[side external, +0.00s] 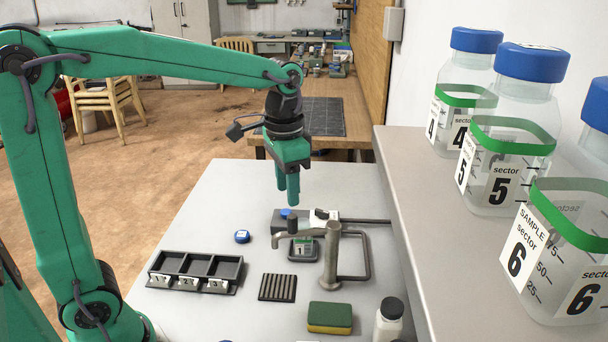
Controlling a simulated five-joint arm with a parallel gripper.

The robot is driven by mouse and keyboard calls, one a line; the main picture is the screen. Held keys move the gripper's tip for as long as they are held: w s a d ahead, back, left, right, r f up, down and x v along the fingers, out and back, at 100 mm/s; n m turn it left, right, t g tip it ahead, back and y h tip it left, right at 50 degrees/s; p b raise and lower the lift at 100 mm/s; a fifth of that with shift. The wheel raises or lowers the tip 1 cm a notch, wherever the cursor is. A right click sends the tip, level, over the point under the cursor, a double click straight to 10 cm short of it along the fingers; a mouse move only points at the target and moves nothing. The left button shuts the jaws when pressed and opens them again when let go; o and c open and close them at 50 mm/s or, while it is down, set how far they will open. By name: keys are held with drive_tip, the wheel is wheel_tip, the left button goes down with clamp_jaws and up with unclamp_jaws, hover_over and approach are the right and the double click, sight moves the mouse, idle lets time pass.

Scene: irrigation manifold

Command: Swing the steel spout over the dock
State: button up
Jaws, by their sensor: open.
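The steel spout (305,235) is a grey pipe on an upright post, its arm reaching left across the table. A dark three-compartment rack (238,268) with numbered front tags stands left of the spout. I cannot tell for certain which fixture is the dock. My gripper (288,196) points down, open and empty, above and behind the spout arm. It appears apart from the spout.
A blue cap (242,237), ribbed dark pad (277,287), green-yellow sponge (330,318) and white bottle (389,320) lie around the spout. A dark block (284,222) sits behind it. Large sample bottles (505,150) stand on the right shelf (430,230). The table's left rear is clear.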

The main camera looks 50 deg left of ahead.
sight(292, 216)
drive_tip(key=shift+w+d+f, duration=0.1)
drive_tip(key=shift+w+f, duration=0.05)
drive_tip(key=shift+w, duration=0.25)
drive_tip(key=shift+f, duration=0.1)
drive_tip(key=shift+f, duration=3.85)
drive_tip(key=shift+c, duration=0.3)
clamp_jaws()
